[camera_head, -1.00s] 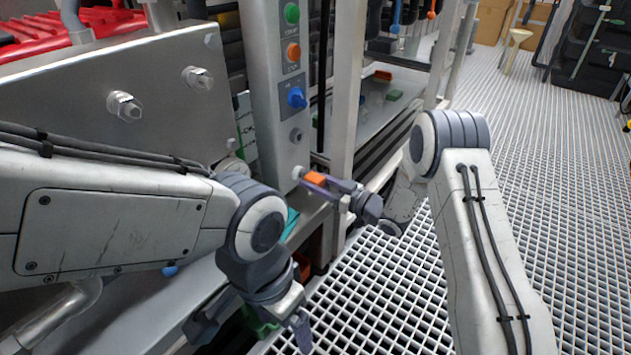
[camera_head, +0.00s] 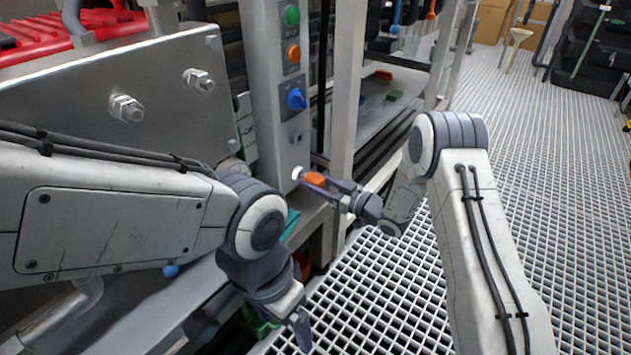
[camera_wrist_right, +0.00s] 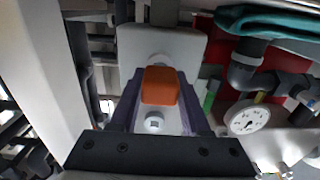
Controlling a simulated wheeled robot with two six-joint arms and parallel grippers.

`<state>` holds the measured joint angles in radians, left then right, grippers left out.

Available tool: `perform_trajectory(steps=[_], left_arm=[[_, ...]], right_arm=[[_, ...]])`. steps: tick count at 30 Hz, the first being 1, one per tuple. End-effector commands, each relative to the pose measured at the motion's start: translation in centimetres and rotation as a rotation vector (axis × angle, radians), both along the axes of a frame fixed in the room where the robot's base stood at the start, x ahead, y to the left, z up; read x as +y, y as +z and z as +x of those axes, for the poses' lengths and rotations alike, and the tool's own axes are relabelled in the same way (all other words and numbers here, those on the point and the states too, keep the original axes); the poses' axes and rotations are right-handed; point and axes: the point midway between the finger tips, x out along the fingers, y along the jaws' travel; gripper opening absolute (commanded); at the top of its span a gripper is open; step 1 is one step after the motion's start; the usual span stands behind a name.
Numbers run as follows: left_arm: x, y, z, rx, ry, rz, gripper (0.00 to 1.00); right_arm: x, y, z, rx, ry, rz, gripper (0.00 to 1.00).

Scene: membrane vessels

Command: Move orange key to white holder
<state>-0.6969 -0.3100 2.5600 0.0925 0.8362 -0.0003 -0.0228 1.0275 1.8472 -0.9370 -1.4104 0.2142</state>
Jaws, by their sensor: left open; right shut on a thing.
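The orange key (camera_head: 315,179) is held between the fingers of my right gripper (camera_head: 318,182), at the grey control post. In the right wrist view the orange key (camera_wrist_right: 160,86) sits between the two dark fingers of my right gripper (camera_wrist_right: 158,100). The white holder (camera_head: 297,173) shows as a small round white piece on the lower part of the post, just left of the key. In the wrist view a pale round piece (camera_wrist_right: 159,59) shows right behind the key; whether they touch I cannot tell. My left gripper (camera_head: 285,328) is open and empty, low in the head view.
The grey control post (camera_head: 272,90) carries a green button (camera_head: 292,14), an orange button (camera_head: 293,53) and a blue knob (camera_head: 297,98). A metal upright (camera_head: 345,85) stands right of it. A pressure gauge (camera_wrist_right: 249,119) shows in the wrist view. Grated floor (camera_head: 540,170) is open at right.

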Motion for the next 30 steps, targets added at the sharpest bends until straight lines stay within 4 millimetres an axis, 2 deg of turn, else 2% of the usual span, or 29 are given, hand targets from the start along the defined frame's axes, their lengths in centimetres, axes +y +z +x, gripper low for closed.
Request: perform_trajectory(steps=[27,28,30], left_arm=[[0.0,-0.1,0.0,0.0,0.0,0.0,0.84],[0.0,-0.1,0.0,0.0,0.0,0.0,0.84],[0.0,-0.1,0.0,0.0,0.0,0.0,0.84]], right_arm=[[1.1,0.0,0.7,-0.001,0.001,0.001,0.0],[1.0,0.0,0.7,0.0,0.001,0.0,0.58],[1.0,0.0,0.7,0.0,0.001,0.0,0.81]])
